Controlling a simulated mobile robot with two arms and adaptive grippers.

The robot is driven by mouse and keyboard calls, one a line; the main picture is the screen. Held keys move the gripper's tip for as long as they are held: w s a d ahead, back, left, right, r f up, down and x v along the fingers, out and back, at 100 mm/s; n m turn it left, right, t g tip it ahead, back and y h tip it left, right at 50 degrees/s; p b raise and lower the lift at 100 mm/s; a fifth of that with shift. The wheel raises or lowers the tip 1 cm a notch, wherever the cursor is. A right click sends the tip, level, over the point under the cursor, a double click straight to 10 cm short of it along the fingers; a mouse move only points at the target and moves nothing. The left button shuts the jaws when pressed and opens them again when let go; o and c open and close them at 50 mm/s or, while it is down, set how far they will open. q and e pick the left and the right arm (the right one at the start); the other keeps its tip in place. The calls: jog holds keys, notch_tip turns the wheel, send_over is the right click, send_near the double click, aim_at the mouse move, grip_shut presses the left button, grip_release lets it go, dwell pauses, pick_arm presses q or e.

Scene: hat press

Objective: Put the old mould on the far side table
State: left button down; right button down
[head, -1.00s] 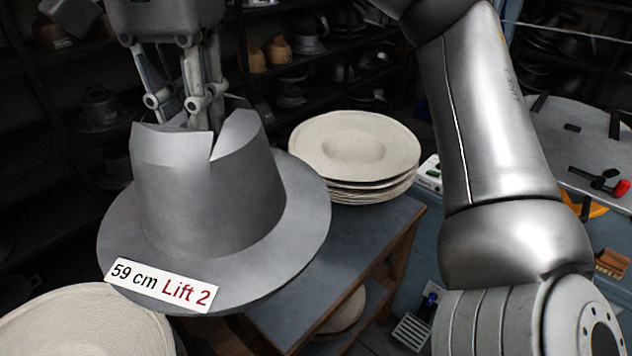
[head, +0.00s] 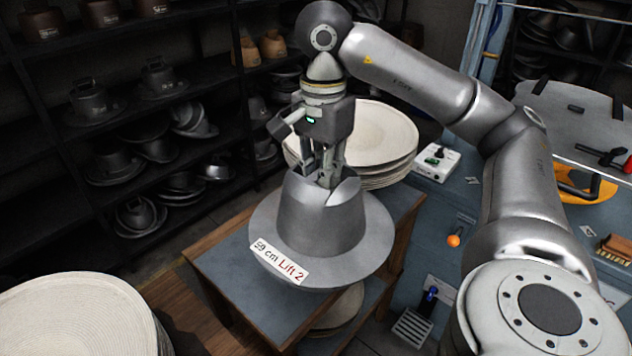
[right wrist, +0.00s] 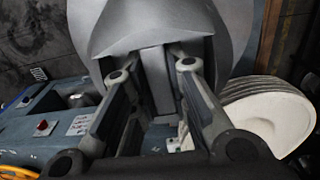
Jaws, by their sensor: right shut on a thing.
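The old mould (head: 318,222) is a grey metal hat form with a brim and a label reading "59 cm Lift 2". My right gripper (head: 326,178) is shut on the top of its crown from above; in the right wrist view the mould (right wrist: 110,25) fills the top, between and beyond the fingers. The mould is upright over the blue-grey top of the side table (head: 222,268), near its middle. I cannot tell whether its brim touches the table. My left gripper is not in view.
A stack of cream felt discs (head: 375,135) stands at the table's far end, close behind the mould. More pale felt (head: 75,315) is at the lower left. Dark shelves (head: 50,150) with several hat forms line the left. A blue bench (head: 470,215) with controls is at the right.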

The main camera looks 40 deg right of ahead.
jog(key=shift+s+d+f, duration=0.15)
jog(key=shift+d+f, duration=0.15)
jog(key=shift+d, duration=0.1)
jog(key=shift+w+f, duration=0.25)
jog(key=shift+w, duration=0.05)
jog(key=p, duration=0.2)
send_near(267, 203)
jog(key=s, duration=0.1)
jog(key=s+d+f, duration=0.2)
jog(key=s, duration=0.1)
jog(key=shift+d, duration=0.25)
jog(key=w+f, duration=0.2)
jog(key=w+a+f+p, duration=0.1)
jog(key=w+f, duration=0.1)
jog(key=f, duration=0.1)
jog(key=shift+w+a+f, duration=0.1)
jog(key=shift+w+f, duration=0.05)
jog(key=shift+w, duration=0.1)
jog(key=shift+w+a+f+p, duration=0.2)
jog(key=shift+w+f+p, duration=0.1)
jog(key=shift+w+f, duration=0.3)
notch_tip(267, 203, down, 3)
jog(key=shift+r+p, duration=0.1)
jog(key=shift+p, duration=0.6)
jog(key=shift+f, duration=0.2)
